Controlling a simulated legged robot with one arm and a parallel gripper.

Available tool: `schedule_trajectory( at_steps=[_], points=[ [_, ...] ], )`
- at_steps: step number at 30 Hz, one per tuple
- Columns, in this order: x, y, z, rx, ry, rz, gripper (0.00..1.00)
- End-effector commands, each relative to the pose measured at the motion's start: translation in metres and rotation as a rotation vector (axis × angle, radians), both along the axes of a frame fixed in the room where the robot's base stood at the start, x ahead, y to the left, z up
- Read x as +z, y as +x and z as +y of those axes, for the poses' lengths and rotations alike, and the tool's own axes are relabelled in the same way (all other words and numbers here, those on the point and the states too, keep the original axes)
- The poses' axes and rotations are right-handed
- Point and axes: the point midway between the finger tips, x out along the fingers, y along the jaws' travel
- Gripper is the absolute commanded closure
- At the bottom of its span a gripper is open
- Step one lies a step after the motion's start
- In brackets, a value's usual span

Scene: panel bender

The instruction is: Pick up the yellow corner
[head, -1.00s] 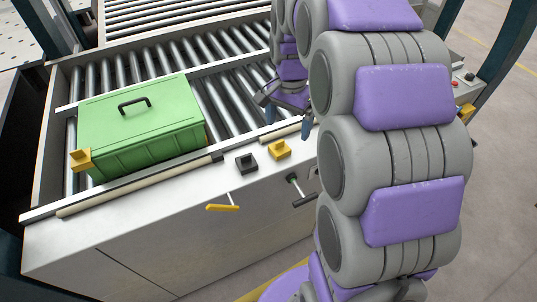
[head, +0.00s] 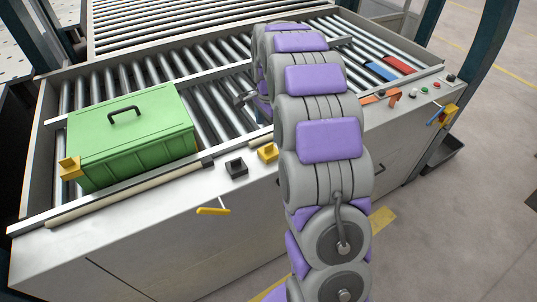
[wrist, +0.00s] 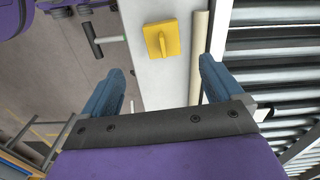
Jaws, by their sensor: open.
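A yellow corner (head: 268,152) lies on the white front ledge of the roller table, just right of a black corner. In the wrist view the yellow corner (wrist: 161,39) shows as a square plate with a raised tab, beyond my fingertips. My gripper (wrist: 162,66) is open and empty, its blue fingers apart on either side of the ledge strip. In the head view my arm hides most of the gripper, which is above the rollers. Another yellow corner (head: 70,168) sits on the front left corner of the green box (head: 130,130).
A black corner (head: 236,168) lies left of the loose yellow one. A yellow-handled lever (head: 213,211) sticks out from the front panel, and a T-handle (wrist: 97,40) stands beside the ledge. A pale rod (wrist: 199,55) runs along the ledge. Red and blue pieces (head: 395,65) lie at the right.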

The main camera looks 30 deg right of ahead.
Motion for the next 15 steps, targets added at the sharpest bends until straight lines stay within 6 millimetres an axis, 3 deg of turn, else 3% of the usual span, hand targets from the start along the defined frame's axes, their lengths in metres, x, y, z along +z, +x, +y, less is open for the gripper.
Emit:
schedule_trajectory(
  at_steps=[1,6,15],
  points=[
    [-0.013,-0.001,0.0,0.001,0.001,0.003,0.06],
    [-0.039,0.0,0.001,0.001,0.0,0.002,0.06],
    [-0.055,0.001,-0.001,0.001,0.0,-0.001,0.06]
  ],
)
